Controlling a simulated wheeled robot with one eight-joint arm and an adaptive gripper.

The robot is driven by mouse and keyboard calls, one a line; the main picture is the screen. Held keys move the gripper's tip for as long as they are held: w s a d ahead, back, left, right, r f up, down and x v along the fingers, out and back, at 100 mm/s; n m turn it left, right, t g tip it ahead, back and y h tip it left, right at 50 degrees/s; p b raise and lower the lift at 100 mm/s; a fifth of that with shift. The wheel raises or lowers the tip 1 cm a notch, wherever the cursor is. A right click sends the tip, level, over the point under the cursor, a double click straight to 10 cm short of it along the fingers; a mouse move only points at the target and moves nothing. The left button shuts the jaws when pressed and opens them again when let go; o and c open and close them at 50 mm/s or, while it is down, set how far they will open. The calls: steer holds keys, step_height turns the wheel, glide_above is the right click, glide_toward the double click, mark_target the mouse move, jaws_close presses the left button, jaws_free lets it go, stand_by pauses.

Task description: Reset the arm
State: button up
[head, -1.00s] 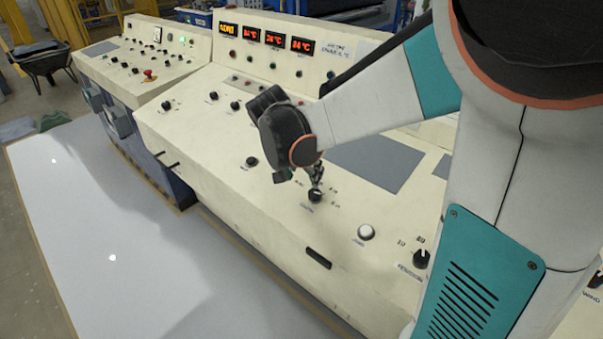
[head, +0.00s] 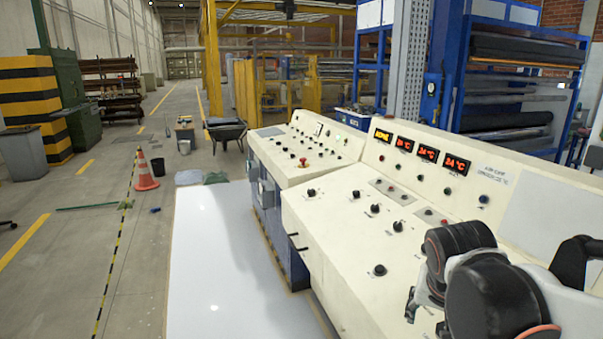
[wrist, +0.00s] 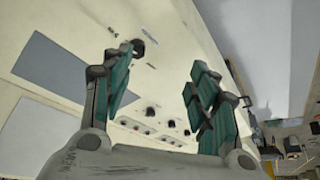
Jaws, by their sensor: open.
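My gripper (wrist: 165,95) shows in the wrist view with its two green-padded fingers wide apart and nothing between them. Beyond it is the cream control console (wrist: 185,50), with a black knob (wrist: 138,47) close to the left fingertip in the picture; I cannot tell if they touch. In the head view my dark wrist joints are at the lower right, over the console (head: 345,270). The fingers are mostly hidden there.
The console carries several black knobs (head: 380,270) and lit red displays (head: 428,153). A second console (head: 300,150) with a red button stands to its left. A white surface (head: 215,260) lies in front. An orange cone (head: 145,172) stands on the open floor.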

steer(key=s+a+n+t+y, duration=0.2)
steer(key=s+a+n, duration=0.3)
steer(key=s, duration=0.4)
steer(key=shift+s+a+r+n+t, duration=0.3)
steer(key=shift+s+a+r+n, duration=0.05)
steer(key=shift+r+n, duration=0.05)
